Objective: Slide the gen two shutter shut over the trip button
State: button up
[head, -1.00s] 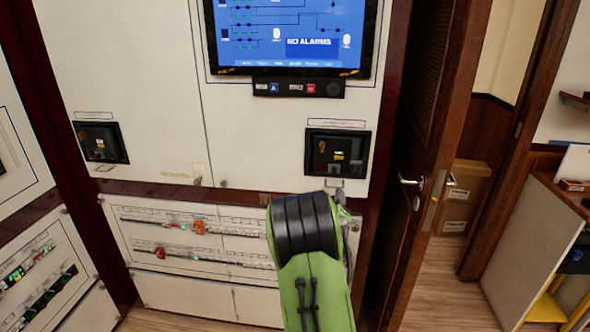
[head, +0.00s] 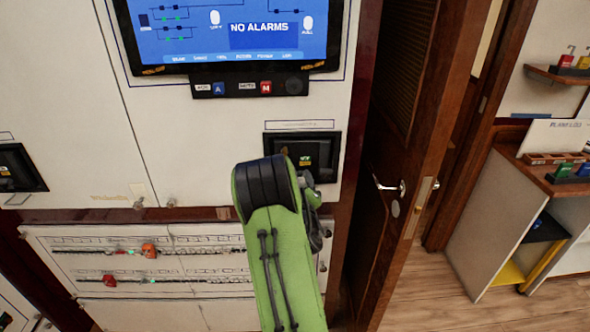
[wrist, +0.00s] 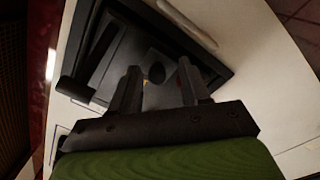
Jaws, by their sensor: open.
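A black recessed breaker unit (head: 303,150) is set in the white cabinet front beside the door, with a small yellow label and a green light inside. Its nameplate is too small to read, so I cannot tell whether it is gen two. It fills much of the wrist view (wrist: 195,60), tilted, with a dark round part and a bit of yellow inside. My gripper (wrist: 158,85) is open, its two fingers in front of this recess with nothing held. Contact cannot be told. In the head view my green arm hides the gripper. Shutter and trip button are not clearly distinguishable.
A similar black unit (head: 18,170) sits at the left. Below is a panel with red-orange handles (head: 149,250). A screen (head: 235,30) reading "NO ALARMS" hangs above. A wooden door (head: 405,150) stands at the right, with clear floor (head: 450,295) beyond.

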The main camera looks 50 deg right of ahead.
jog(key=shift+d, duration=0.1)
jog(key=shift+s+r, duration=0.1)
jog(key=shift+r, duration=0.05)
jog(key=shift+c, duration=0.4)
grip_shut()
